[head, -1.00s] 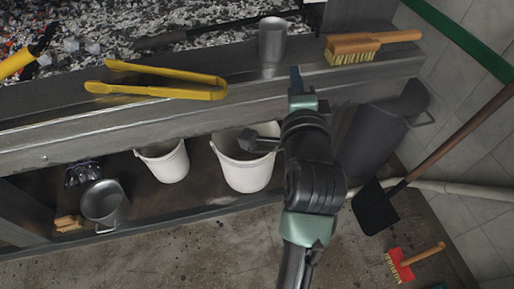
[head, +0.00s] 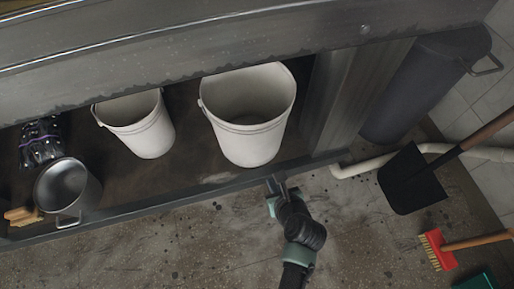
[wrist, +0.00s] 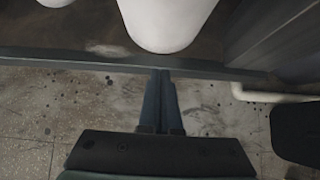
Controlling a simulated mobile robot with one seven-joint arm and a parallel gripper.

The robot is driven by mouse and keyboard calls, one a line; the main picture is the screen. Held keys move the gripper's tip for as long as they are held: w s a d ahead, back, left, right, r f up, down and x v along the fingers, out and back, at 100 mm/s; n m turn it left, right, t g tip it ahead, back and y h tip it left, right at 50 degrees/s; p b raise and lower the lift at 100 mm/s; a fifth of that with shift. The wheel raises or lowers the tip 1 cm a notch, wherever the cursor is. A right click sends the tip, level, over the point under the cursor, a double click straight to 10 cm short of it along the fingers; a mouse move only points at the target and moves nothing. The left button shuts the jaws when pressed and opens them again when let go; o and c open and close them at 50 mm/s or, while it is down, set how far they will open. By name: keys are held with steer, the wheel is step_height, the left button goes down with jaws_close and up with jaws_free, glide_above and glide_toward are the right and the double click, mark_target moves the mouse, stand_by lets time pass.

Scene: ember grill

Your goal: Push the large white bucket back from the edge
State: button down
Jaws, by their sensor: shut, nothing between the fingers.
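The large white bucket (head: 248,140) stands upright on the low shelf (head: 190,182) under the grill, near the shelf's front edge. Its lower part also shows at the top of the wrist view (wrist: 166,25). My gripper (head: 277,184) is in front of the shelf's front rail, just below and right of the bucket in the head view. In the wrist view its fingers (wrist: 160,85) are together and empty, pointing toward the bucket with a gap between.
A smaller white bucket (head: 140,128) stands to the left, with a metal pot (head: 68,190) and a dark wrapped bundle (head: 40,143) farther left. A metal post (head: 350,95) is right of the large bucket. A shovel (head: 408,180) and red brush (head: 437,250) are at the right.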

mark_target(259, 155)
steer(key=shift+w+a+r+b+x, duration=0.1)
steer(key=shift+w+r+b+x, duration=0.2)
steer(key=shift+b+x, duration=1.65)
steer(key=shift+w+a+r+b+x, duration=0.1)
steer(key=shift+w+r+b+x, duration=0.25)
steer(key=shift+b+x, duration=1.65)
steer(key=shift+w+a+r+b+x, duration=0.1)
steer(key=shift+w+r+b+x, duration=0.2)
steer(key=shift+b+x, duration=1.6)
steer(key=shift+w+f+p, duration=0.3)
steer(key=shift+w+p, duration=0.1)
steer(key=shift+p, duration=0.25)
